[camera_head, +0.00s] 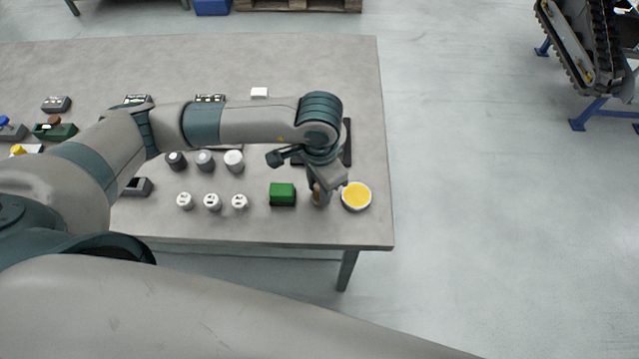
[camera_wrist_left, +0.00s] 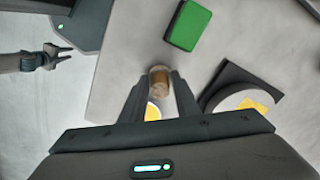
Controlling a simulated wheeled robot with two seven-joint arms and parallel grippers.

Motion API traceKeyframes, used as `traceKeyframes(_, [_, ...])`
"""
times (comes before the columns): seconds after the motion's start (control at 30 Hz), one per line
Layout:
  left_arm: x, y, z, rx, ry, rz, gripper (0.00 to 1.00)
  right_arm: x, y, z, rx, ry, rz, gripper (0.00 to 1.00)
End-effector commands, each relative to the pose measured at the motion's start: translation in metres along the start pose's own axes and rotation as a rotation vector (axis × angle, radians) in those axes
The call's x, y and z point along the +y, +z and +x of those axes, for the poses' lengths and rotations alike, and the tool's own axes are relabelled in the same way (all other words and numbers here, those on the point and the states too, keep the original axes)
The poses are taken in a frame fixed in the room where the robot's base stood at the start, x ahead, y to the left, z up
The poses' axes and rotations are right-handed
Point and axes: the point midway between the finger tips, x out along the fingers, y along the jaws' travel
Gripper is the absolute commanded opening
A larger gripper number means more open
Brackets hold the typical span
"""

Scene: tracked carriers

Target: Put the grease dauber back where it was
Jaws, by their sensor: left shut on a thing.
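The grease dauber (camera_wrist_left: 160,78), a brown handle-like piece with a pale end, is between my left gripper's fingers (camera_wrist_left: 160,88). In the head view my left gripper (camera_head: 319,187) points down over the near right part of the table, shut on the dauber (camera_head: 319,198). A pale round pot of yellow grease (camera_head: 356,196) stands just right of it; some yellow (camera_wrist_left: 152,112) also shows between the fingers in the wrist view. I cannot tell whether the dauber touches the table. My right gripper (camera_wrist_left: 70,53) appears open and empty, off the table, in the wrist view.
A green block (camera_head: 282,194) stands just left of the gripper. Several white and dark cylinders stand further left. The table's right edge is close.

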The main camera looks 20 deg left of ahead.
Motion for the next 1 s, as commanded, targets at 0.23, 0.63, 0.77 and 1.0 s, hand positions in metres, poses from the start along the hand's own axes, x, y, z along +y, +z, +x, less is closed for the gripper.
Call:
traceKeyframes(0.23, [0.0000,-0.0004,0.0012,0.001,0.000,0.000,0.07,0.0014,0.0003,0.0002,-0.001,0.001,0.001,0.31])
traceKeyframes(0.63, [0.0001,-0.0002,0.0037,0.000,0.000,0.000,0.47,-0.0025,0.0002,0.0054,0.000,-0.002,0.003,0.31])
traceKeyframes(0.77, [0.0001,-0.0003,0.0037,0.001,0.000,0.000,0.47,-0.0054,-0.0004,0.0054,0.000,-0.005,0.004,0.31])
traceKeyframes(1.0, [0.0001,-0.0002,0.0021,0.001,0.000,-0.001,0.47,-0.0063,-0.0007,0.0032,0.001,-0.006,0.004,0.31])
